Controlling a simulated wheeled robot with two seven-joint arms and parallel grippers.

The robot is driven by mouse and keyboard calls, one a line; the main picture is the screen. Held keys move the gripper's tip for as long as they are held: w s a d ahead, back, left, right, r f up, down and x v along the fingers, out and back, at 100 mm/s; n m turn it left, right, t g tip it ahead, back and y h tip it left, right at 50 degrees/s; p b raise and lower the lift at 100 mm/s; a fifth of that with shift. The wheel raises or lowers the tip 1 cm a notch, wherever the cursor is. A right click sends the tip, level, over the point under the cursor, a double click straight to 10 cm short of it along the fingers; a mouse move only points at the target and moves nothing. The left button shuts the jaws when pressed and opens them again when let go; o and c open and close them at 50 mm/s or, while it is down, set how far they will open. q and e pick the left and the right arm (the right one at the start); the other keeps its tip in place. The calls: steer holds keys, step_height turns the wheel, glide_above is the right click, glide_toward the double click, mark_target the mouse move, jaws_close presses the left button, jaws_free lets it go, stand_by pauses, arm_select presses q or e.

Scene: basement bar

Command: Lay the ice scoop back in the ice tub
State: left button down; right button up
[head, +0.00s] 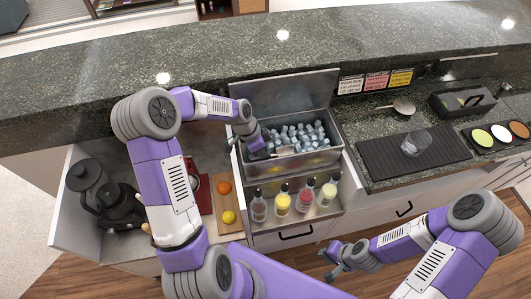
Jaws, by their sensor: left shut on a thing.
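The ice tub (318,161) is a metal box full of clear ice cubes, with its lid (290,92) standing open behind it. My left gripper (270,152) is at the tub's left end, shut on a small grey metal thing (286,150) that looks like the ice scoop. This thing is over the left part of the ice; I cannot tell whether it touches the ice. The gripper hides part of it. My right gripper (334,262) is low in front of the counter, away from the tub, and looks open and empty.
Several bottles (304,199) stand in a rack in front of the tub. A board with an orange (224,187) and a lemon (228,217) is left. Right are a round metal utensil (403,105), a black mat (376,157) with a glass (416,143), and a dark caddy (463,101).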

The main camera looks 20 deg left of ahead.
arm_select(q)
steer(key=shift+s+f, duration=0.1)
steer(key=c, duration=1)
jaws_free()
steer(key=p+v, duration=0.1)
steer(key=v, duration=0.6)
steer(key=shift+a+r, duration=0.2)
steer(key=shift+a, duration=0.05)
